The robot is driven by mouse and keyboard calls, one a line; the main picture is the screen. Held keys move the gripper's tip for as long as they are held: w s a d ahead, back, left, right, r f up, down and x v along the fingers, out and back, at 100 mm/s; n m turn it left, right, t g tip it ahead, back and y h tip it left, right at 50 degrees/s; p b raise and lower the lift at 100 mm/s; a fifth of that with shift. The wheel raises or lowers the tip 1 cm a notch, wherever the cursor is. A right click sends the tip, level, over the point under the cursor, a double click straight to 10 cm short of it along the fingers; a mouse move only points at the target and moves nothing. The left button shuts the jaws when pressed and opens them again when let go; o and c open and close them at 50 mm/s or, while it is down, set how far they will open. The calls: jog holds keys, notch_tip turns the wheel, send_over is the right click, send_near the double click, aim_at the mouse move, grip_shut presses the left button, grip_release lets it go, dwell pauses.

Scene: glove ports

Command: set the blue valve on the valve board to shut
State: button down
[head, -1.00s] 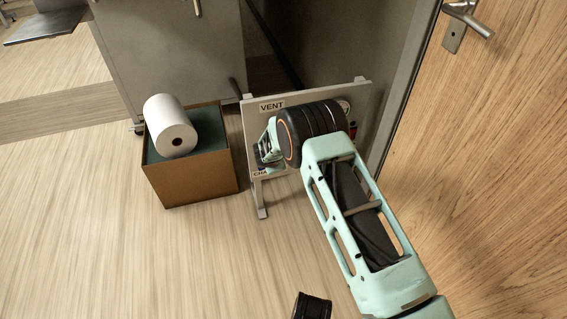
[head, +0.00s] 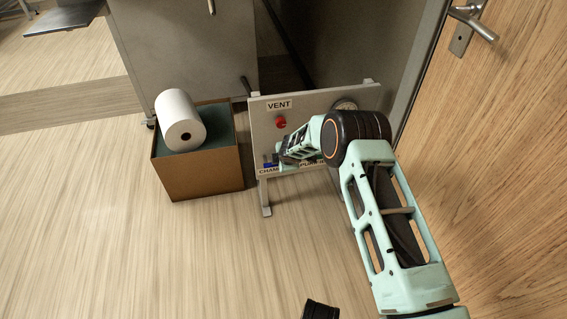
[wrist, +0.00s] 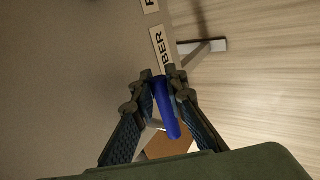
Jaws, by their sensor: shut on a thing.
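The valve board (head: 298,103) is a pale upright panel on feet, with VENT and CHAMBER labels. The blue valve (wrist: 166,108) shows in the wrist view as a blue lever between my fingers, close to the CHAMBER label (wrist: 161,48). My gripper (wrist: 161,84) is shut on this lever. In the head view a bit of the blue valve (head: 268,164) shows just above the CHAMBER label at the board's lower left. My gripper (head: 276,159) is there too, small and partly merged with the board. The valve's base is hidden, so I cannot tell its exact setting.
A red knob (head: 281,122) sits under the VENT label. A round gauge (head: 345,104) is partly behind my arm. A brown box (head: 203,173) with a white roll (head: 180,119) stands left of the board. A wooden door (head: 500,180) is close on the right.

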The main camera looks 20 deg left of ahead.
jog(key=shift+s+a, duration=0.1)
jog(key=shift+a, duration=0.1)
jog(key=c, duration=1.9)
grip_release()
jog(key=shift+d, duration=0.1)
jog(key=shift+r, duration=0.1)
jog(key=v, duration=1.1)
jog(key=shift+s+d+r, duration=0.15)
jog(key=shift+d+r, duration=0.05)
jog(key=shift+r, duration=0.1)
